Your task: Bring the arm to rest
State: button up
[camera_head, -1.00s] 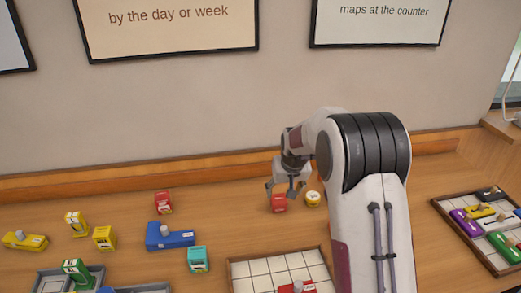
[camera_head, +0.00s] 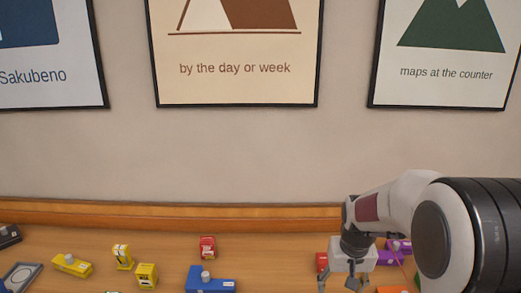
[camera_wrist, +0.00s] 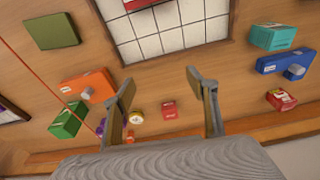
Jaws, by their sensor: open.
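My gripper (camera_head: 343,283) is at the lower right of the head view, pointing down over the table, with its lower end close to the bottom edge of the picture. In the wrist view my gripper (camera_wrist: 165,105) shows two fingers spread wide apart with nothing between them. My arm fills the lower right of the head view.
A blue block (camera_head: 211,279), a red block (camera_head: 207,247) and yellow blocks (camera_head: 72,264) stand on the table to the left. A white gridded tray (camera_wrist: 160,35), an orange block (camera_wrist: 88,89) and a green block (camera_wrist: 68,119) show in the wrist view. The wall lies behind.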

jog(key=s+a+r+t, duration=0.1)
jog(key=s+r+t, duration=0.1)
jog(key=s+r, duration=0.5)
jog(key=s+a+r+t, duration=0.2)
jog(key=s+r, duration=0.6)
jog(key=s, duration=1.2)
jog(key=shift+s+r+n, duration=0.2)
jog(key=shift+n, duration=0.1)
dwell(1.1)
